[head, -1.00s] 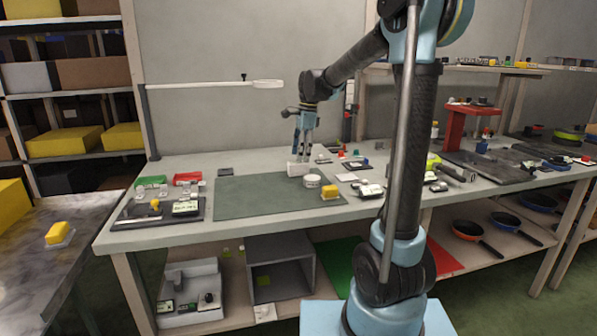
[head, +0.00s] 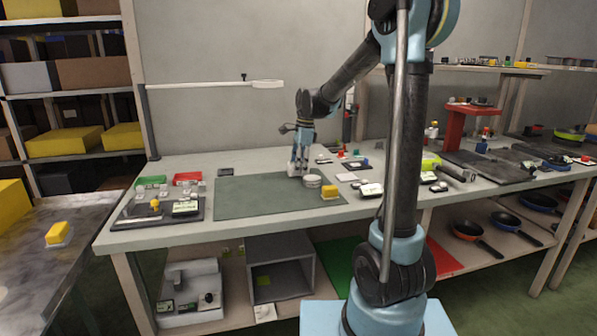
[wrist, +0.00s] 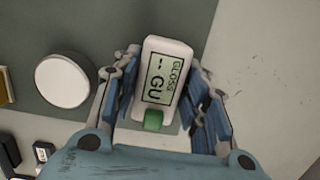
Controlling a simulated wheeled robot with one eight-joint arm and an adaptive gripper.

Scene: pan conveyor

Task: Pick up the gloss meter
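The gloss meter (wrist: 162,75) is a white rounded block with a grey-green display reading "GLOSS -- GU" and a green button. In the wrist view it stands between the two fingers of my gripper (wrist: 164,68). The fingers are spread along its left and right sides, with a narrow gap visible on the right; contact at the fingertips is unclear. In the head view my gripper (head: 299,169) is down at the dark green mat (head: 245,200), and its fingers mostly hide the meter there.
A round white-topped puck (wrist: 65,84) stands close to the left of the fingers in the wrist view; it also shows in the head view (head: 312,181). A yellow block (head: 329,192) sits nearby. The mat's left side is clear. A magnifier arm (head: 215,85) extends above the bench.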

